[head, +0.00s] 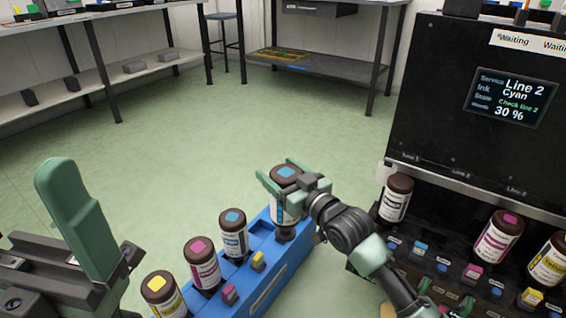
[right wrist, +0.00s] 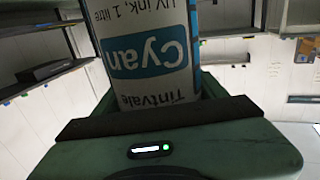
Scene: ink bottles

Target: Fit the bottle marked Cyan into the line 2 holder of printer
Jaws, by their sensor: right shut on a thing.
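The Cyan bottle (head: 283,210), white with a brown cap and light blue square, is at the far end of the blue rack (head: 268,292). My right gripper (head: 285,178) is shut around its upper part. Its Cyan label (right wrist: 148,58) shows upside down in the right wrist view. I cannot tell if its base is clear of the rack. The printer (head: 440,90) is at the right; its screen (head: 507,98) reads Line 2, Cyan, 30 %. The place by the cyan block (head: 420,248) holds no bottle. One finger of my left gripper (head: 80,218) shows; its opening is unclear.
The rack also holds a blue-marked bottle (head: 233,238), a magenta bottle (head: 202,265) and a yellow bottle (head: 165,295). In the printer stand a white-labelled bottle (head: 396,200), a magenta bottle (head: 496,240) and a yellow bottle (head: 550,265). The green floor (head: 240,120) beyond is clear.

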